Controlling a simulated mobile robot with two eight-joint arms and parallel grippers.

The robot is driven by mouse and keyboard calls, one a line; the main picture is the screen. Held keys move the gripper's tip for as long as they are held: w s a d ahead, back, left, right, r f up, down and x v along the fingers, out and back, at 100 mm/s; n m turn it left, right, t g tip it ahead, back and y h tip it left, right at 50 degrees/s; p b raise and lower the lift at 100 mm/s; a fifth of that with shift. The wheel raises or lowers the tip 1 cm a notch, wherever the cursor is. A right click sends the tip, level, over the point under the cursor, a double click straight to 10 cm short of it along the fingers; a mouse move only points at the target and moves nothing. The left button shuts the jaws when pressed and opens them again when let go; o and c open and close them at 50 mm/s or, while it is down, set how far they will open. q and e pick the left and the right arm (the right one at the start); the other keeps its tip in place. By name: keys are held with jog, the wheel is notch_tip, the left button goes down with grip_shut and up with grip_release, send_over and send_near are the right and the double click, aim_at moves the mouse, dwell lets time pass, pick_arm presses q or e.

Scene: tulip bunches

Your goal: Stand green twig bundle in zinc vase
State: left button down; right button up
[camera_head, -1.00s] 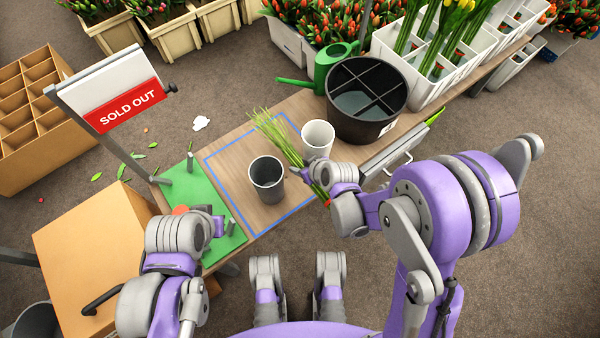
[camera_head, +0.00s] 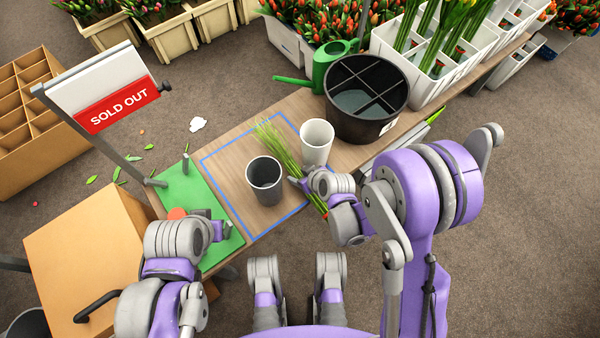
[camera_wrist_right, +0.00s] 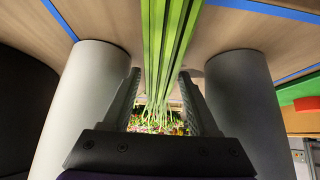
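The green twig bundle (camera_head: 281,148) slants over the wooden table, its thin tips toward the far left and a red band near its lower end. My right gripper (camera_head: 304,178) is shut on it; the right wrist view shows the stems (camera_wrist_right: 168,60) between both fingers. The zinc vase (camera_head: 265,186), dark grey, empty and upright, stands inside the blue outline, just left of the bundle. It appears to be the grey cylinder at right in the right wrist view (camera_wrist_right: 243,105). My left gripper (camera_head: 218,230) hovers by the green mat; its fingers are too small to read.
A white vase (camera_head: 317,140) stands just right of the bundle. Behind it are a black divided bucket (camera_head: 366,125) and a green watering can (camera_head: 325,65). A SOLD OUT sign (camera_head: 118,105) rises at left beside the green mat (camera_head: 185,190).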

jog(key=shift+s+d+r+p, duration=0.15)
jog(key=shift+r+p, duration=0.15)
jog(key=shift+r, duration=0.2)
jog(key=s+d+r+m+g+h+p, duration=0.1)
jog(key=s+d+r+m+h, duration=0.1)
jog(key=s+d+r, duration=0.5)
jog(key=s+d+r+m+h+p, duration=0.2)
jog(key=s+d+r+m, duration=0.2)
jog(key=s+d+r, duration=0.3)
jog(key=s+r, duration=0.4)
jog(key=r, duration=0.2)
jog(key=shift+s+d+g, duration=0.3)
jog(key=shift+g, duration=0.1)
jog(key=shift+o, duration=0.2)
jog(key=shift+s+d+r+m, duration=0.25)
jog(key=shift+s+m, duration=0.15)
jog(key=shift+c, duration=1.1)
jog(key=shift+w+a, duration=0.1)
jog(key=shift+a, duration=0.05)
